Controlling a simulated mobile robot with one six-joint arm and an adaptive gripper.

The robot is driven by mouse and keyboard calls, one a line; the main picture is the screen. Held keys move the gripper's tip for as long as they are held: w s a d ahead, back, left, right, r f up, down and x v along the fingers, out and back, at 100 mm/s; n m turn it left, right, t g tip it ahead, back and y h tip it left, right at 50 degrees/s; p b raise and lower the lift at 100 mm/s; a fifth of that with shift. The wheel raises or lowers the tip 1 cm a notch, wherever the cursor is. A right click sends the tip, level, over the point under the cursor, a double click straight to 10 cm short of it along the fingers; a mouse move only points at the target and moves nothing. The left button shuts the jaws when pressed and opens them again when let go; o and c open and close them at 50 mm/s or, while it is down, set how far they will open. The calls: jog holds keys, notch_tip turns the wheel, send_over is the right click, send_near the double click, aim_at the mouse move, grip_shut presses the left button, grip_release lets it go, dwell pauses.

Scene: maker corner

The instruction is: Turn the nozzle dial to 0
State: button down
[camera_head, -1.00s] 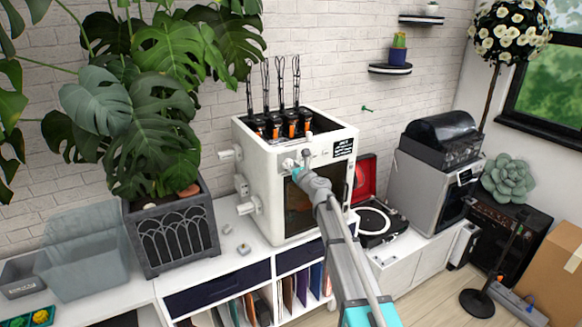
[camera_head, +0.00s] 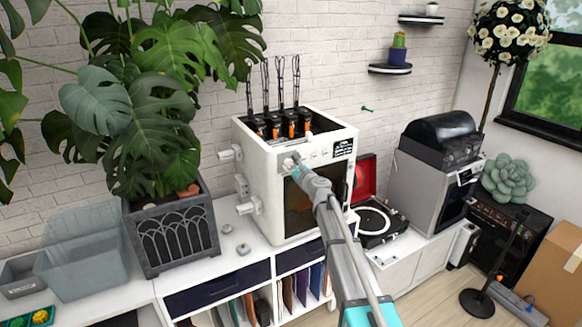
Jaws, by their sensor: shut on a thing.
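The white printer (camera_head: 262,190) stands on the low cabinet, with several black and orange units in its open top. The arm reaches in from the lower right. My gripper (camera_head: 291,163) is at the upper left of the printer's front panel, above the dark window. It is shut on what appears to be the nozzle dial, which it and the wrist mostly hide. The dial's pointer and any numbers around it cannot be read from here.
A large potted plant (camera_head: 172,232) stands left of the printer. Small grey parts (camera_head: 243,249) lie on the white cabinet top between them. A record player (camera_head: 376,222) with a red lid and a grey machine (camera_head: 425,190) stand to the right.

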jog(key=n, duration=1.1)
jog(key=shift+r, duration=0.1)
jog(key=n, duration=0.3)
jog(key=shift+n, duration=0.4)
jog(key=n, duration=0.3)
jog(key=shift+n, duration=0.3)
jog(key=n, duration=0.3)
jog(key=shift+n, duration=0.3)
jog(key=n, duration=0.3)
jog(key=shift+n, duration=2.2)
